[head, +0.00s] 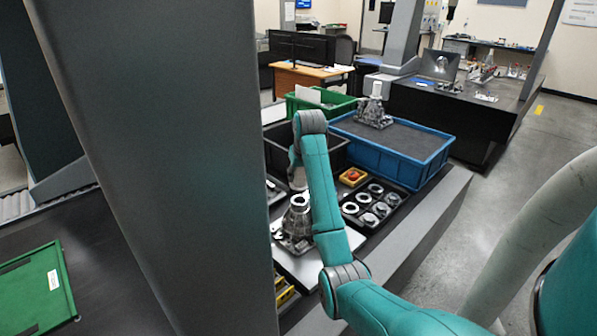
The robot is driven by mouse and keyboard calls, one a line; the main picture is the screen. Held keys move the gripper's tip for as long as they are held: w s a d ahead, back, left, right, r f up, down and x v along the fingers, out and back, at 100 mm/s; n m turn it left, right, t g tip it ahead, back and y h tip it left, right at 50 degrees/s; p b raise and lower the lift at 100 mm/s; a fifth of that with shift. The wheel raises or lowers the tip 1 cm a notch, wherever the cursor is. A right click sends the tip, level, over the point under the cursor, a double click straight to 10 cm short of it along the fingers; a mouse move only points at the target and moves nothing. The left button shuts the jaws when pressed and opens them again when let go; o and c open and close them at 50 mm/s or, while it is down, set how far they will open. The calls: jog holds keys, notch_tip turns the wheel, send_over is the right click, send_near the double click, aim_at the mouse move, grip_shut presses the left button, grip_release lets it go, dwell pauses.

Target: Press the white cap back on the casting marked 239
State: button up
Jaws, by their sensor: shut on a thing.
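A grey metal casting (297,226) stands on a light plate (345,243) at the bench's near end, partly behind my arm. My gripper (298,188) points down right over its top and is shut on a small pale thing, which looks like the white cap (299,200). The cap is at the casting's top opening; I cannot tell whether it is seated. My arm hides part of the fingers. No number is legible on either casting.
A black tray (392,213) with several ring and round metal parts lies right of my arm. A small yellow box (354,177) holds something red. A green crate (335,106) is behind. A large grey column (165,130) blocks the left; a green panel (35,290) lies beyond it.

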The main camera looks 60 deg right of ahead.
aim_at(299, 186)
jog(key=shift+d+f, duration=0.1)
jog(key=shift+f, duration=2.3)
jog(key=shift+f, duration=0.15)
dwell(0.4)
jog(key=o, duration=1)
jog(key=o, duration=0.5)
jog(key=shift+r, duration=3.5)
